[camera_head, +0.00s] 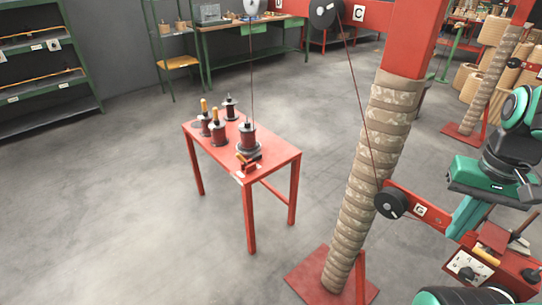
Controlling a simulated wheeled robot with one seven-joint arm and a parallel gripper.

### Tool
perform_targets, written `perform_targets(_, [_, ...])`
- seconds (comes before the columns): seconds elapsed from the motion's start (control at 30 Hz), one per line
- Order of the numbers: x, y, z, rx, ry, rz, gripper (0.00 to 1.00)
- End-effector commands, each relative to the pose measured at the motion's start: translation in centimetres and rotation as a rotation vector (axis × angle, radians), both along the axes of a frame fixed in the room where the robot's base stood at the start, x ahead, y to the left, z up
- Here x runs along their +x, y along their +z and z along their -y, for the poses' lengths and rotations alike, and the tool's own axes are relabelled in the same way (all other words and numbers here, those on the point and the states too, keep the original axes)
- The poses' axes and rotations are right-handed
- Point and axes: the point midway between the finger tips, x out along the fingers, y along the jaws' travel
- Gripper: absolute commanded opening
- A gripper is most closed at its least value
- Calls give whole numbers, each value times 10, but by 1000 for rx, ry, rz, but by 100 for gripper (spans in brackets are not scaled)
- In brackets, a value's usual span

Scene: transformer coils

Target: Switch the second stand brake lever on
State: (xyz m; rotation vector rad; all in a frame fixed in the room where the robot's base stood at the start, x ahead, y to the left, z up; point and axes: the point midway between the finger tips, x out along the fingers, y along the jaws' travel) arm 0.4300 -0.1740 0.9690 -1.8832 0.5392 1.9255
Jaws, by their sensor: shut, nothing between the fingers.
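A small red table (280,153) stands left of the middle. A dark spool (247,138) stands at its right end, with a thin wire running up from it. A small red and orange piece (246,163) sits in front of this spool. Two more spools with upright orange parts (214,116) are at the table's left side. I cannot tell which part is the second stand's brake lever. My gripper (455,232) is at the right, far from the table, pointing down beside a red control box. It is shut and holds nothing; its tips are hard to make out.
A post wrapped in tan bands (369,165) rises from a red base plate (308,278) between the table and my arm. A black pulley (391,203) juts from it. The red control box (474,268) has a dial and dark knobs. The floor around the table is clear.

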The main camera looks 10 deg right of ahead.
Motion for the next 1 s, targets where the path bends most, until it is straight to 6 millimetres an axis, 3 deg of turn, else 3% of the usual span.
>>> perform_targets(0.5, [-5, 5, -1, -7, 22, 24, 0])
perform_targets(0.57, [7, 5, -3, -25, 63, 48, 0])
perform_targets(0.63, [36, 6, 0, -55, 146, 96, 0])
perform_targets(0.73, [98, 6, -23, -105, 335, 209, 0])
perform_targets(0.9, [214, 5, -97, -161, 702, 443, 0])
perform_targets(1.0, [264, -2, -128, -193, 862, 541, 0])
